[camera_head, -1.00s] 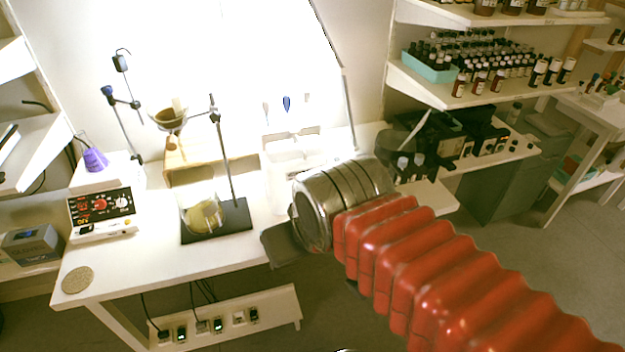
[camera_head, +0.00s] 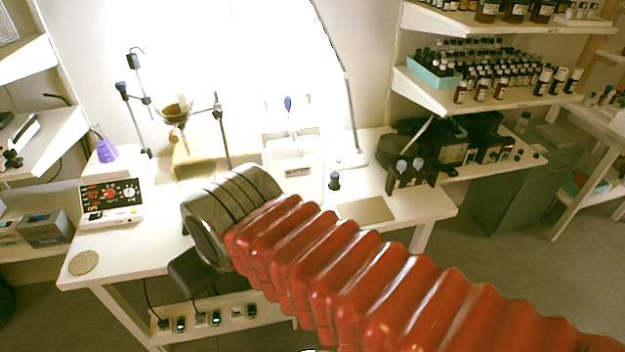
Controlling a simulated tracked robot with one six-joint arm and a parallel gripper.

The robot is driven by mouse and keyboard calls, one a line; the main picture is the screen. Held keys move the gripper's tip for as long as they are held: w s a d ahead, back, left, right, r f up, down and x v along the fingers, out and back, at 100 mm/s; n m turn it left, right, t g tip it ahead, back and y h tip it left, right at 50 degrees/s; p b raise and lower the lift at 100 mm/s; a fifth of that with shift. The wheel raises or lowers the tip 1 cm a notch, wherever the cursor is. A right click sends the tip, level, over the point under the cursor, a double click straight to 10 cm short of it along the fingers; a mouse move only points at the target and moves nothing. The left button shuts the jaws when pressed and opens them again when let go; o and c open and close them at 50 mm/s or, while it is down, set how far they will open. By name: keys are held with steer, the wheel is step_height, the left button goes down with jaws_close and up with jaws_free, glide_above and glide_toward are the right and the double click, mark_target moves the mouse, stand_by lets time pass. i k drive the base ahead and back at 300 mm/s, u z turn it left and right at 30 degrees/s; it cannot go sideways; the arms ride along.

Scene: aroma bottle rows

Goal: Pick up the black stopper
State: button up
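A small black object with a rounded top, which looks like the black stopper (camera_head: 334,181), stands on the white bench (camera_head: 235,255), right of centre. It is too small to make out in detail. My red ribbed arm crosses the lower right, and its grey metal end is over the bench, left of the stopper. A dark part of my gripper (camera_head: 195,272) shows below that end, at the bench's front edge. The stopper is clear of my gripper. The fingertips are not clearly seen, so I cannot tell whether they are open or shut.
A hotplate device (camera_head: 111,202) with a purple flask (camera_head: 105,150) stands at the left. Stands with a funnel (camera_head: 175,113) are behind my arm. Dark droppers (camera_head: 404,172) stand right of the stopper. A tan mat (camera_head: 366,210) lies in front. Bottle shelves are at upper right.

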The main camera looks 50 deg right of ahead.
mark_target(334, 174)
steer(key=u, duration=1.7)
steer(key=k, duration=1.3)
steer(key=z, duration=1.65)
